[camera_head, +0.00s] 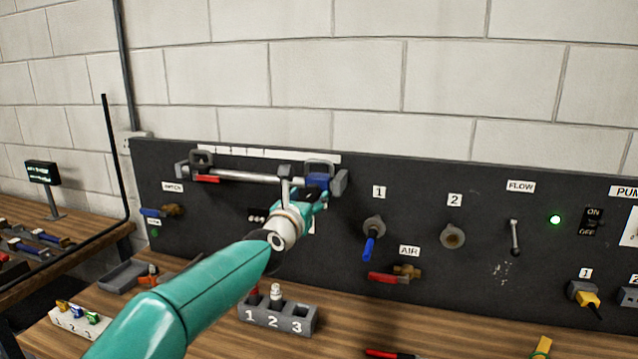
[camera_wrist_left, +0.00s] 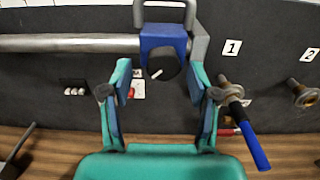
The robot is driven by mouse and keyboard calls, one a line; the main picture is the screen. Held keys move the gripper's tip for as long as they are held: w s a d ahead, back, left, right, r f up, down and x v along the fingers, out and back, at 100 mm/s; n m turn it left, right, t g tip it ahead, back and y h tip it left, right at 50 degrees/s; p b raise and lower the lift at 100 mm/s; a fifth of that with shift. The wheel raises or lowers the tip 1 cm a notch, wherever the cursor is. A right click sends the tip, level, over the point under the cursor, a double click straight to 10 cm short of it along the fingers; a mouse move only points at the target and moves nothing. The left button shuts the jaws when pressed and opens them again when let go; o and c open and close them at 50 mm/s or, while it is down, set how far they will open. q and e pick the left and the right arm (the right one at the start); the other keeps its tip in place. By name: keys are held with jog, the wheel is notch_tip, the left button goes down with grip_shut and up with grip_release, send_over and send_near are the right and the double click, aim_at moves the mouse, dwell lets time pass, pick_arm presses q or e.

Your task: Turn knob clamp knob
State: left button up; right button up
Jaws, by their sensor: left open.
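A blue clamp (camera_head: 317,181) sits at the right end of a silver rail on the dark panel. In the left wrist view the blue clamp (camera_wrist_left: 163,36) is straight ahead. Below its blue body is a dark round part with a white mark (camera_wrist_left: 158,72), which looks like the clamp knob. My left gripper (camera_head: 306,196) is teal and open, just in front of and below the clamp. In the left wrist view its fingertips (camera_wrist_left: 159,76) stand on either side of the dark knob, with gaps visible. In the head view the gripper hides the knob. My right gripper is not in view.
A valve with a blue lever (camera_head: 370,245) is right of the gripper, close to the right finger in the wrist view. A grey numbered holder (camera_head: 277,318) stands on the wooden bench below. A red-marked clamp (camera_head: 203,170) is at the rail's left end.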

pick_arm(q)
jog(key=shift+w+d+r, duration=0.1)
jog(key=shift+w+d, duration=0.1)
jog(key=shift+w, duration=0.45)
jog(key=shift+s+d, duration=0.1)
jog(key=shift+s, duration=0.05)
jog(key=c, duration=1.1)
jog(key=shift+c, duration=0.2)
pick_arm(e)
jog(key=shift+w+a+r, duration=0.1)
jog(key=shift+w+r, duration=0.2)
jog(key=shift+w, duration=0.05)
pick_arm(q)
jog(key=shift+m, duration=0.3)
